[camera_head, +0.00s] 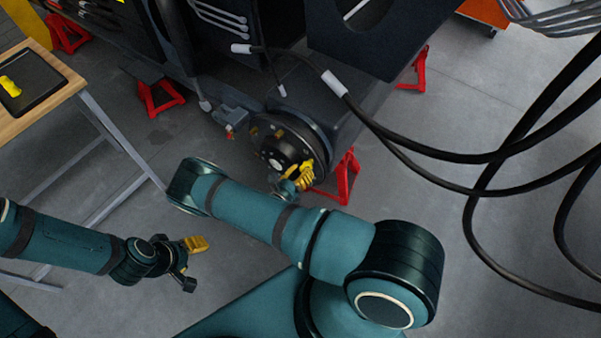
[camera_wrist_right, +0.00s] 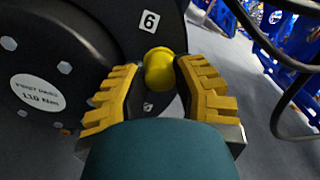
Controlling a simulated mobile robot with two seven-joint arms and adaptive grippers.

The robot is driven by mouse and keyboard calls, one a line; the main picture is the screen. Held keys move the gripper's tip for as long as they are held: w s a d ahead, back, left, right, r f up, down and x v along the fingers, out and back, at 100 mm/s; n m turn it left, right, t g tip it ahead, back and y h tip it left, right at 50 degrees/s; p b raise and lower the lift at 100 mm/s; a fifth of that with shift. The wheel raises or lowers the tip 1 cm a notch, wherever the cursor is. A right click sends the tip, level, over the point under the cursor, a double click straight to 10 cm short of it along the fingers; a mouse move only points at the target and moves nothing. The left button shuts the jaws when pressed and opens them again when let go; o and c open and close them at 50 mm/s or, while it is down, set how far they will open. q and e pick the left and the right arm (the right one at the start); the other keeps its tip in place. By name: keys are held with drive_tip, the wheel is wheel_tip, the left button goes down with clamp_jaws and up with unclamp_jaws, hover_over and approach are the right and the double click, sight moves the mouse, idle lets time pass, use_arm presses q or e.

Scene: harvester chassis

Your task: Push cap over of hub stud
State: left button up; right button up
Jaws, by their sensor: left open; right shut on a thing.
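The dark round hub (camera_head: 285,145) is mounted low on the chassis; its face (camera_wrist_right: 60,60) fills the left of the right wrist view. A yellow cap (camera_wrist_right: 158,70) lies between the yellow-padded fingers of my right gripper (camera_wrist_right: 160,66), close to the hub rim beside a white label marked 6 (camera_wrist_right: 150,21). The stud is hidden, so I cannot tell whether the cap is over it. In the head view my right gripper (camera_head: 301,178) is at the hub's lower right. My left gripper (camera_head: 192,262) is open and empty above the floor at the left.
Red jack stands (camera_head: 345,178) stand near the hub and under the chassis (camera_head: 330,110). A wooden table (camera_head: 60,73) with a dark tray (camera_head: 38,82) holding a yellow thing (camera_head: 10,86) is at the left. Black cables (camera_head: 480,157) hang at the right.

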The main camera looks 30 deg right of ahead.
drive_tip(key=shift+x, duration=0.9)
drive_tip(key=o, duration=0.9)
drive_tip(key=shift+a, duration=0.15)
drive_tip(key=shift+v, duration=2.4)
